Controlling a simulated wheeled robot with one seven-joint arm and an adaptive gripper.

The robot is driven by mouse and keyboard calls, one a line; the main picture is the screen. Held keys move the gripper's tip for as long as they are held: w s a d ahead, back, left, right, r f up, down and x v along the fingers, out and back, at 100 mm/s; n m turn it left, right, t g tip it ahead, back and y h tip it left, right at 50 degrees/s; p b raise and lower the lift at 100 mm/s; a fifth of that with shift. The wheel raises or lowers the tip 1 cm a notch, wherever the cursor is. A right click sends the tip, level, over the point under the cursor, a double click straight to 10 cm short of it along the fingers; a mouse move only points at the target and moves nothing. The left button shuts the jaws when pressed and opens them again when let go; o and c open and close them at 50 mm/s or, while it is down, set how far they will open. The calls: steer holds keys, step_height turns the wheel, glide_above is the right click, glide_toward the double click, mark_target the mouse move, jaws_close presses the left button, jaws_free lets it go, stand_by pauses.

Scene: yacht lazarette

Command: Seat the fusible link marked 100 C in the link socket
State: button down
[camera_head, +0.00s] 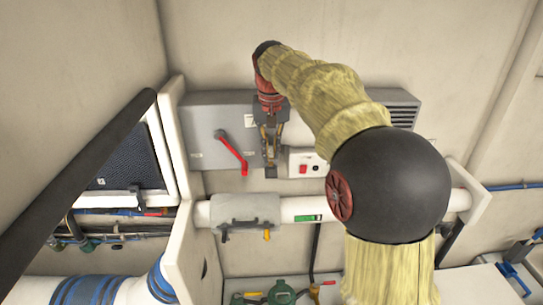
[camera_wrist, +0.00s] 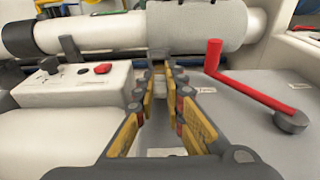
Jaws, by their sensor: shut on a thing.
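My gripper (camera_head: 271,165) hangs in front of the grey cabinet, between the red lever and the small white switch box. In the wrist view its fingers (camera_wrist: 160,67) reach away from the camera, and their tips close on a small grey piece (camera_wrist: 158,55). The piece is largely hidden by the fingers, and no marking on it can be read, so I cannot confirm that it is the 100 C link. I cannot make out the link socket in either view.
The red lever (camera_head: 232,153) sticks out close beside my gripper. The white switch box (camera_head: 306,163) with a red button is on the other side. A white pipe (camera_head: 300,209) with a grey cover (camera_head: 246,207) runs below. The grey cabinet (camera_head: 205,112) is behind.

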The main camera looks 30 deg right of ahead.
steer(key=shift+f, duration=1.25)
steer(key=c, duration=1.8)
jaws_free()
steer(key=shift+c, duration=0.2)
steer(key=shift+r, duration=0.15)
step_height(320, 180, up, 11)
steer(key=s+b, duration=0.1)
steer(key=s, duration=0.1)
steer(key=s+a+f+n+t, duration=0.25)
steer(key=s+a, duration=0.45)
steer(key=s, duration=0.6)
steer(key=s+a+f+n, duration=0.1)
steer(key=s+a+f, duration=0.1)
steer(key=s+f, duration=0.6)
steer(key=s+a+f+n+t, duration=0.1)
steer(key=s+a+f, duration=0.2)
steer(key=s+f, duration=0.5)
steer(key=shift+s+f+y, duration=0.15)
steer(key=shift+f+y, duration=0.05)
steer(key=shift+y, duration=0.2)
steer(key=shift+a+t, duration=0.1)
steer(key=shift+t, duration=0.15)
